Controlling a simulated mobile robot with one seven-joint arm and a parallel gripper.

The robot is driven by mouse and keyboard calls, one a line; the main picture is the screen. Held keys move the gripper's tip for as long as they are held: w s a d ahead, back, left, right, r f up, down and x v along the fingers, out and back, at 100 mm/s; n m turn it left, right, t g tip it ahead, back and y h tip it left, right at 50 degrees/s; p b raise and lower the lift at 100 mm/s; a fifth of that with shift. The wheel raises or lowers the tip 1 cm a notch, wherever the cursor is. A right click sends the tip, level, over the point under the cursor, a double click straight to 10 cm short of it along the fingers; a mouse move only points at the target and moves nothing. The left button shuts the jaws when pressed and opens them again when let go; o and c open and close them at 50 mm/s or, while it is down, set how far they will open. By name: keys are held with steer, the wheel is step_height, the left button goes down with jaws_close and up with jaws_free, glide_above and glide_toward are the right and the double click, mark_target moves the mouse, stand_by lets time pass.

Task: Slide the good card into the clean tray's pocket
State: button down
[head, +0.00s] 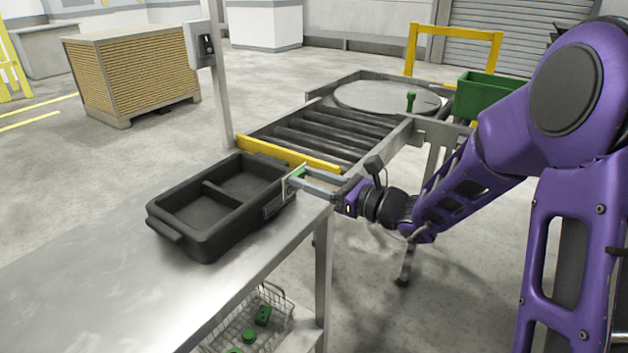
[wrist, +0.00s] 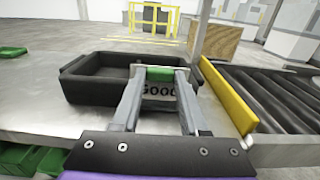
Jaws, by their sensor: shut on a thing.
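The black tray (head: 172,235) with two compartments sits on the steel table, and it also shows in the wrist view (wrist: 92,90). A pale pocket (head: 272,206) is on the tray's near right end wall. My gripper (head: 300,179) is shut on the good card, at this end of the tray. The card (wrist: 159,89) faces the wrist camera between the fingers, with a green top strip and the word "Good".
A yellow bar (head: 288,154) and a roller conveyor (head: 330,132) lie just beyond the tray. A post with a switch box (head: 205,45) stands behind it. A wire basket (head: 250,318) with green pieces is below the table.

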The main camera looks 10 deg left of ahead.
mark_target(296, 191)
steer(key=shift+w+a+f+b, duration=0.35)
steer(key=shift+a+f+b, duration=0.25)
steer(key=shift+a+f, duration=0.15)
steer(key=shift+w+a+f+b, duration=0.3)
steer(key=shift+a+f+b, duration=0.25)
steer(key=shift+a+f, duration=0.25)
steer(key=shift+w+a+f+b, duration=0.35)
steer(key=shift+a+f+b, duration=0.25)
steer(key=shift+a, duration=0.25)
steer(key=shift+f, duration=0.1)
steer(key=shift+f, duration=0.3)
steer(key=shift+f, duration=0.45)
stand_by(0.5)
stand_by(0.4)
steer(key=shift+c, duration=1.8)
jaws_free()
